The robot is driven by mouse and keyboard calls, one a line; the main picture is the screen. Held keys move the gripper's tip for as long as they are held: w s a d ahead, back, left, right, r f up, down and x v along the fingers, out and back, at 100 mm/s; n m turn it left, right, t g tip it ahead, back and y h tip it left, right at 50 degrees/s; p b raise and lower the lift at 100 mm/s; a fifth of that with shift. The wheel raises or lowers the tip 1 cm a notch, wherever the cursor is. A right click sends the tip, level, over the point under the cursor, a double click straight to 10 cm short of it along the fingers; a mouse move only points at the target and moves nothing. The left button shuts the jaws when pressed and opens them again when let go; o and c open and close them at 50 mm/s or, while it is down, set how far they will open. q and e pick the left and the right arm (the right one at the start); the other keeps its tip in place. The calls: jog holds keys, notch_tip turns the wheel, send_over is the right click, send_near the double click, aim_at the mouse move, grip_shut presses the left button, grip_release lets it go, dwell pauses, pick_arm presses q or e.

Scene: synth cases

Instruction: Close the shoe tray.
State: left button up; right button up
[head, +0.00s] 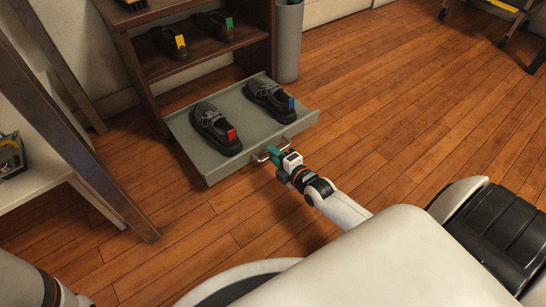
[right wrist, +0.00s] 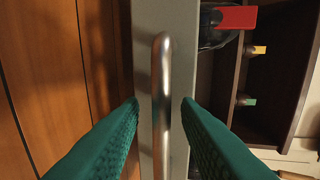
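The grey-green shoe tray (head: 184,130) is pulled out from the bottom of a dark wooden shoe rack (head: 138,85). Two dark shoes lie on it, one with a red heel tag (head: 215,130), one with a blue tag (head: 268,98). A metal bar handle (right wrist: 161,75) is on the tray's front. My right gripper (head: 271,153) is at this handle. In the right wrist view its teal fingers are apart, one on each side of the bar, with gaps visible. My left gripper is out of view; only part of my left arm shows at bottom left.
Shoes with yellow (head: 181,42) and green tags stand on the shelf above the tray. A grey bin (head: 288,42) stands right of the rack. A pale table (head: 35,175) with a slanted dark post is at left.

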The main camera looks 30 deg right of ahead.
jog(key=shift+w+f, duration=0.1)
jog(key=shift+w, duration=0.4)
grip_shut()
